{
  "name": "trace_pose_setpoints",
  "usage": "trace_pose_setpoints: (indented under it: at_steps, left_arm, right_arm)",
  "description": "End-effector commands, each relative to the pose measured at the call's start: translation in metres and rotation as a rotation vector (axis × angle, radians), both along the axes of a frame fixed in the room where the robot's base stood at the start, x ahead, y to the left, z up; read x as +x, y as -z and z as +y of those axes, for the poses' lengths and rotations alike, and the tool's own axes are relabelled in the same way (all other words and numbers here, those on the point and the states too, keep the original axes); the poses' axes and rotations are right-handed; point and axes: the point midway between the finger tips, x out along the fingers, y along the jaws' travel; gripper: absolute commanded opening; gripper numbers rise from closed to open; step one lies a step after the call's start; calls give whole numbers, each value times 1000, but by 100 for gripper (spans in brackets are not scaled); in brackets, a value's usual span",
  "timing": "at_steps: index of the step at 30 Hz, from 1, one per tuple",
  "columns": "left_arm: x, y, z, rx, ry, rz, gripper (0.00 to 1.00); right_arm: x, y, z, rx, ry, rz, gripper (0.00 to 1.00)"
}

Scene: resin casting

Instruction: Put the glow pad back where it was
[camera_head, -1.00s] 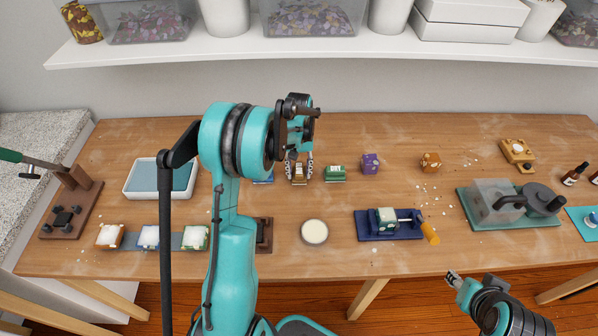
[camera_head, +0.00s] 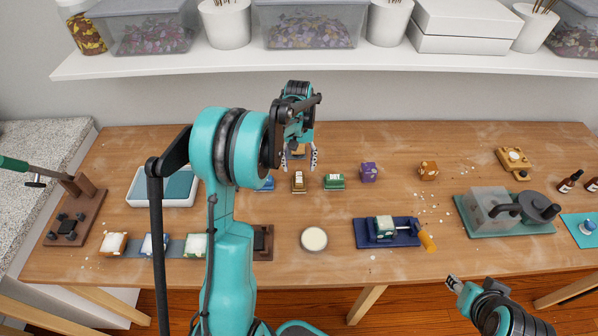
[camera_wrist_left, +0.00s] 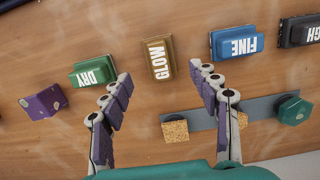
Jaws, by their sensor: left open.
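The glow pad (camera_head: 298,182), a small gold-brown block marked GLOW, lies on the wooden table between the blue pad (camera_head: 265,184) and the green pad (camera_head: 334,182). In the left wrist view the glow pad (camera_wrist_left: 159,58) sits in the row between the green DRY pad (camera_wrist_left: 93,71) and the blue FINE pad (camera_wrist_left: 236,42). My left gripper (camera_head: 300,158) is open and empty, clear of the pad and above the table. Its spread fingers (camera_wrist_left: 163,76) show in the wrist view with nothing between them. My right gripper (camera_head: 452,282) is off the front edge; its jaws are unclear.
A dark ROUGH pad (camera_wrist_left: 300,31) is partly cut off. A grey strip (camera_wrist_left: 255,111) with cork pieces lies near the fingers. A purple block (camera_head: 368,172) and an orange block (camera_head: 428,170) stand to the right. The shelf (camera_head: 330,63) overhangs the back.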

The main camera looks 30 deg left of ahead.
Motion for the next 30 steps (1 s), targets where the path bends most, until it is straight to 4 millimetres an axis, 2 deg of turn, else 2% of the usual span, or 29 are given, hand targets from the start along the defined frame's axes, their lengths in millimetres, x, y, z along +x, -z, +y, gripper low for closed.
trace_pose_setpoints:
  at_steps: [1,3,10,14,17,22,26,30]
  left_arm:
    - [1,-14,1,0,0,0,61]
    - [2,-26,2,0,0,0,61]
    - [4,-50,2,1,2,-3,61]
    - [-4,-66,-10,13,31,-39,61]
    - [-20,-89,-31,33,82,-106,61]
    - [-63,-124,-74,80,198,-260,61]
    - [-100,-138,-102,114,286,-379,61]
    - [-140,-140,-128,149,378,-508,61]
  right_arm:
    - [0,-7,0,0,0,0,40]
    - [0,-10,0,0,0,0,40]
    - [0,-16,0,0,0,0,40]
    - [0,-16,0,0,0,0,40]
    - [0,-16,0,0,0,0,40]
    - [0,-16,0,0,0,0,40]
    - [0,-16,0,0,0,0,40]
    - [0,-16,0,0,0,0,40]
